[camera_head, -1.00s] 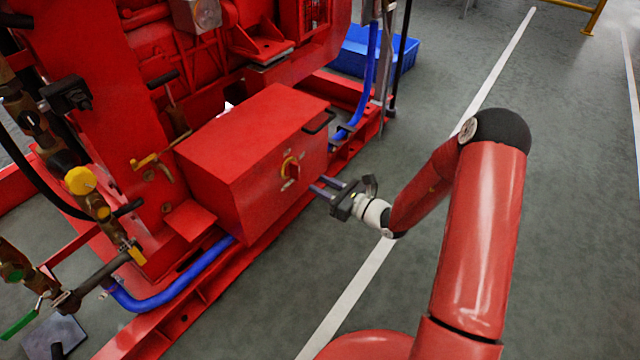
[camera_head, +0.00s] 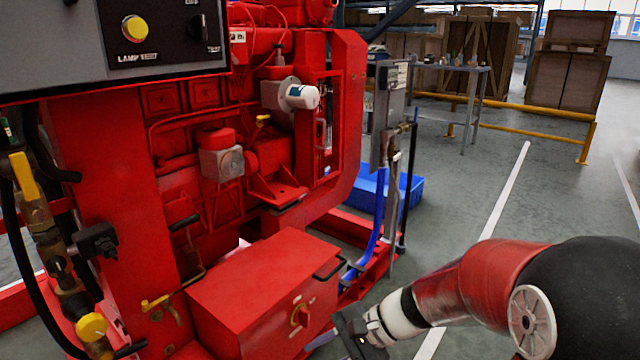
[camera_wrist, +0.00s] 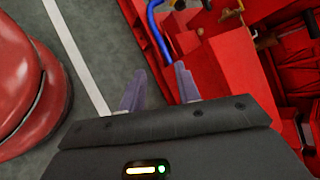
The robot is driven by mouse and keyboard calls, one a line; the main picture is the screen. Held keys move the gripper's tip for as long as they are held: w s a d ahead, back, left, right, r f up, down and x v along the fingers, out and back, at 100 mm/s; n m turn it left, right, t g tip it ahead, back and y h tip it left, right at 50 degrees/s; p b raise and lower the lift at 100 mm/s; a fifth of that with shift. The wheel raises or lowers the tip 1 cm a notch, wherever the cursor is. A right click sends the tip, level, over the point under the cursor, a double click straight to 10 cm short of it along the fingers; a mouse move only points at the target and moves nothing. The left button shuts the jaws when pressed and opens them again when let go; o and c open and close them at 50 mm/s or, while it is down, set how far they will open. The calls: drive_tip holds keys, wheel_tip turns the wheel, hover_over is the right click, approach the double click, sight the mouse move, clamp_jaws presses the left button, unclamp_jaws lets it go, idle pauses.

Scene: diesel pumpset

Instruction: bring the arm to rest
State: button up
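My gripper (camera_wrist: 160,72) shows in the wrist view with its two grey fingers apart and nothing between them. In the head view my gripper (camera_head: 338,338) is low in the picture, at the right of the red box (camera_head: 250,280), partly cut off by the lower edge. The box carries a red and yellow rotary switch (camera_head: 300,315) on the side towards my gripper. I cannot tell whether a finger touches the box. My red arm reaches in from the right edge, its black joint large in the lower right corner.
The red pumpset (camera_head: 190,150) fills the left, with a control panel (camera_head: 150,40) above. A blue hose (camera_head: 378,220) and blue bin (camera_head: 405,188) stand beyond the box. A yellow rail (camera_head: 540,108), table (camera_head: 465,68) and crates (camera_head: 570,65) are farther back. Floor (camera_head: 560,205) at right is clear.

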drive_tip(key=s+d+r+n+t+h+p, duration=0.3)
drive_tip(key=s+d+r+n+t+h, duration=0.2)
drive_tip(key=s+d+r+n+h, duration=0.3)
drive_tip(key=s+d+r+h, duration=0.2)
drive_tip(key=s+d+r, duration=0.2)
drive_tip(key=d+r, duration=0.1)
drive_tip(key=shift+s+d+r+n+t, duration=0.15)
drive_tip(key=shift+s+d+n+t, duration=0.15)
drive_tip(key=shift+d, duration=0.5)
